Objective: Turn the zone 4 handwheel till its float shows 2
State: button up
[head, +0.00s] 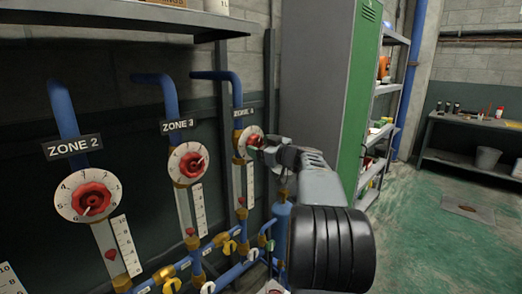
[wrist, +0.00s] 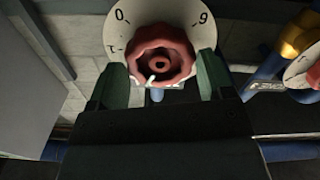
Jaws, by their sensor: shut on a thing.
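The red zone 4 handwheel (head: 254,140) sits on a white numbered dial below the ZONE 4 sign (head: 243,112). My gripper (head: 264,147) reaches it from the right and partly covers it. In the wrist view the handwheel (wrist: 172,42) lies between my two green fingers (wrist: 160,72), which are shut on its rim. A white pointer mark (wrist: 151,79) shows at its lower left; part of the dial is hidden. The zone 4 float (head: 241,201) is a small red piece low in its tube, beside a white scale (head: 250,185). Its reading is too small to tell.
The zone 3 handwheel (head: 191,164) and zone 2 handwheel (head: 92,199) stand to the left, with blue pipes and yellow valves below. A grey-green cabinet (head: 325,85) stands behind my arm. A shelf (head: 150,18) overhangs at upper left. Green floor (head: 430,245) is open at right.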

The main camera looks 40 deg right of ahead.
jog(key=shift+f+n+b, duration=0.15)
jog(key=shift+n+b, duration=0.15)
jog(key=shift+b, duration=0.6)
jog(key=shift+n+b, duration=0.3)
jog(key=shift+b, duration=0.25)
jog(key=shift+n+b, duration=0.3)
jog(key=shift+b, duration=0.45)
jog(key=o, duration=0.9)
jog(key=shift+r, duration=0.2)
jog(key=shift+s+d+f+b, duration=0.15)
jog(key=shift+s+f+b, duration=0.1)
jog(key=shift+s+b, duration=0.3)
jog(key=shift+s+d+r+b, duration=0.1)
jog(key=shift+s+d+b, duration=0.05)
jog(key=shift+s+b, duration=0.7)
jog(key=shift+s+d+r+b, duration=0.15)
jog(key=shift+s+b, duration=0.45)
jog(key=shift+s, duration=0.5)
jog(key=shift+s+d+f+b, duration=0.1)
jog(key=shift+s+d+b, duration=0.05)
jog(key=shift+s+b, duration=0.7)
jog(key=shift+s, duration=0.1)
